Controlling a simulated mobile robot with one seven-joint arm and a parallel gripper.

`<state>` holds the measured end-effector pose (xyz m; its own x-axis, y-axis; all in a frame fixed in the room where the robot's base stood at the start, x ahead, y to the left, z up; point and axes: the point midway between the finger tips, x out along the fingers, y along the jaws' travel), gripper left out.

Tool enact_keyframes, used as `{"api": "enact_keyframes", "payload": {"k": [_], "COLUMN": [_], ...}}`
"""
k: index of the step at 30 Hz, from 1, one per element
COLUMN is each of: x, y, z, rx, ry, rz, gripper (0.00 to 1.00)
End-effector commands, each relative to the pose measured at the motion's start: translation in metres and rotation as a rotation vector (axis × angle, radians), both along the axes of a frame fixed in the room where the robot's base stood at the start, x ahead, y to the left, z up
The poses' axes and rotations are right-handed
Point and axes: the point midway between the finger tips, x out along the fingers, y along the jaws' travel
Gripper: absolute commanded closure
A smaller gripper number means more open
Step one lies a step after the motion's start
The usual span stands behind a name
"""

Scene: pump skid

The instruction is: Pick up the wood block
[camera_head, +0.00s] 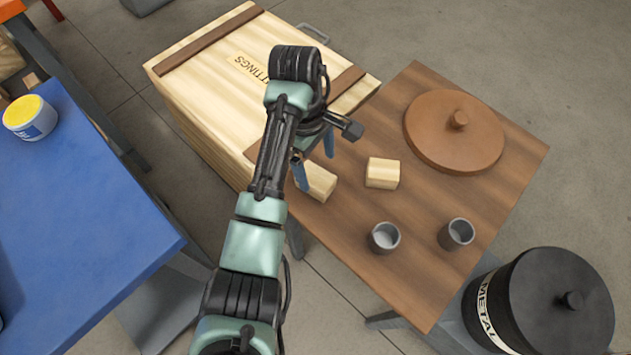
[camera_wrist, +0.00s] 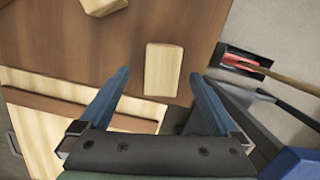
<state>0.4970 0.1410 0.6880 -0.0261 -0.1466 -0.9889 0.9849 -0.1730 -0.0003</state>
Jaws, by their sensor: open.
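Two pale wood blocks lie on the brown table (camera_head: 410,215). The nearer wood block (camera_head: 320,182) is by the table's left edge, partly hidden behind my gripper. The other wood block (camera_head: 382,173) lies a little to its right, clear of the gripper. My gripper (camera_head: 315,160) is open and points down by the nearer block. In the wrist view one block (camera_wrist: 163,69) shows in the gap between the two blue fingers, and I see no finger touching it. The other block (camera_wrist: 103,5) is cut off at the top edge.
A large wooden crate (camera_head: 215,85) adjoins the table's left side. The table also holds a round brown lid (camera_head: 455,130) and two grey cups (camera_head: 384,237) (camera_head: 456,234). A black drum (camera_head: 545,300) stands lower right, a blue bench (camera_head: 75,215) left.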

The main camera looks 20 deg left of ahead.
Motion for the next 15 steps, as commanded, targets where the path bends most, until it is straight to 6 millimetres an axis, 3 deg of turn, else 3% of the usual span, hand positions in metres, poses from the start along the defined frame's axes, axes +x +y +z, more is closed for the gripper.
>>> {"api": "enact_keyframes", "payload": {"k": [7,15], "x": [-0.005,-0.004], "y": [0.003,0.000], "z": [-0.039,-0.049], "rx": [-0.002,0.000], "ry": [0.002,-0.001], "rz": [0.001,0.000], "gripper": [0.03,0.03]}}
